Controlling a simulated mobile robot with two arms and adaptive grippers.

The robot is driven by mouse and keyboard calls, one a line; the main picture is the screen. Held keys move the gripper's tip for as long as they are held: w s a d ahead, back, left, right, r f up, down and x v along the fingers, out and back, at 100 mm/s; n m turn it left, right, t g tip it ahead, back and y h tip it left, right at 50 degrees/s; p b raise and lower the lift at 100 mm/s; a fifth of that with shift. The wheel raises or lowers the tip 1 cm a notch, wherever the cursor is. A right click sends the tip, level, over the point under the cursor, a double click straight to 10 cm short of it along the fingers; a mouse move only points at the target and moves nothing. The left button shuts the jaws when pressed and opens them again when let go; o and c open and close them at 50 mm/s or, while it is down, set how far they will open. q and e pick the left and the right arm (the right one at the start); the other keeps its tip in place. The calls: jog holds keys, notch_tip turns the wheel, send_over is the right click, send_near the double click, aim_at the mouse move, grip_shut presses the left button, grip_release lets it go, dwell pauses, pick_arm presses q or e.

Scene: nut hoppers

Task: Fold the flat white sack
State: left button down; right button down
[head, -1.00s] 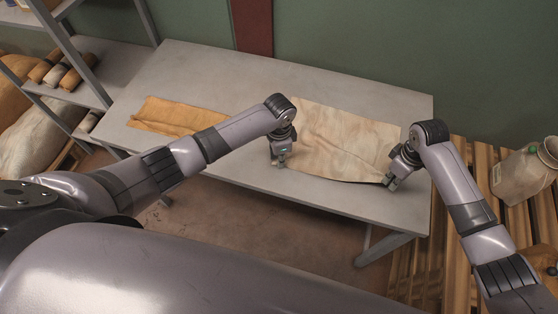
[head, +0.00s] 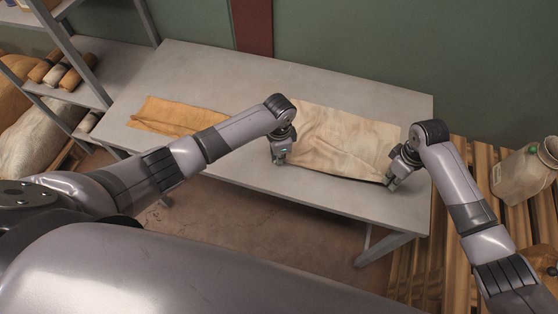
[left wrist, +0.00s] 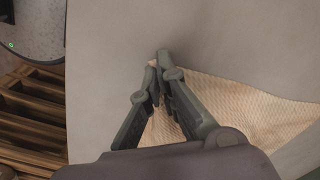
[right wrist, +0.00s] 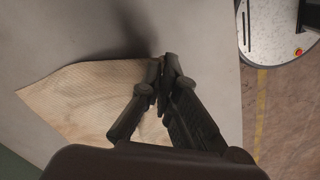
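The flat white sack (head: 345,140) lies spread on the grey table, with its near edge towards me. My left gripper (head: 281,161) is at the sack's near left corner. In the left wrist view its fingertips (left wrist: 159,65) are shut together on the cloth (left wrist: 215,95). My right gripper (head: 390,185) is at the near right corner. In the right wrist view its fingertips (right wrist: 165,70) are shut on the other corner of the cloth (right wrist: 85,98).
A tan sack (head: 170,115) lies flat on the table's left part. The grey table (head: 215,70) is clear behind. Shelves with rolled sacks (head: 72,75) stand at the left. A pale container (head: 525,172) stands on slatted wood (head: 478,165) at the right.

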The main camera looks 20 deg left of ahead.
pick_arm(q)
jog(key=shift+r, duration=2.5)
jog(key=shift+r, duration=0.1)
pick_arm(e)
jog(key=shift+r, duration=0.1)
